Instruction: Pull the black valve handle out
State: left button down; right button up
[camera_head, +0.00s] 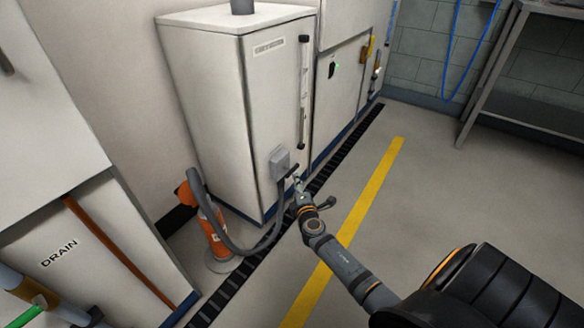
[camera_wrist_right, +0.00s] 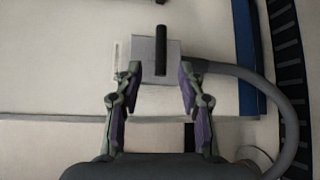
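The black valve handle (camera_head: 292,170) is a short dark bar on a grey box (camera_head: 279,162) on the front of the white cabinet. In the right wrist view the handle (camera_wrist_right: 161,50) stands upright in the picture, in front of the grey box (camera_wrist_right: 143,52). My right gripper (camera_head: 297,182) is close to the handle. In the wrist view its two fingers (camera_wrist_right: 160,76) are spread apart, one on each side of the handle's lower end, with clear gaps and no contact visible. My left gripper is in neither view.
A grey hose (camera_head: 262,246) curves from the box to an orange cylinder (camera_head: 214,232) on the floor at the left. The white cabinet (camera_head: 240,100) stands behind the box. A black floor grate (camera_head: 242,284) and yellow stripe (camera_head: 372,190) run past.

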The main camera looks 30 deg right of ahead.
aim_at(293, 169)
jog(key=b+x, duration=0.3)
jog(key=x, duration=0.5)
jog(key=shift+w+d+f, duration=0.1)
jog(key=shift+w+f, duration=0.05)
jog(key=shift+f, duration=0.05)
jog(key=shift+w+d, duration=0.25)
jog(key=shift+w, duration=0.25)
grip_shut()
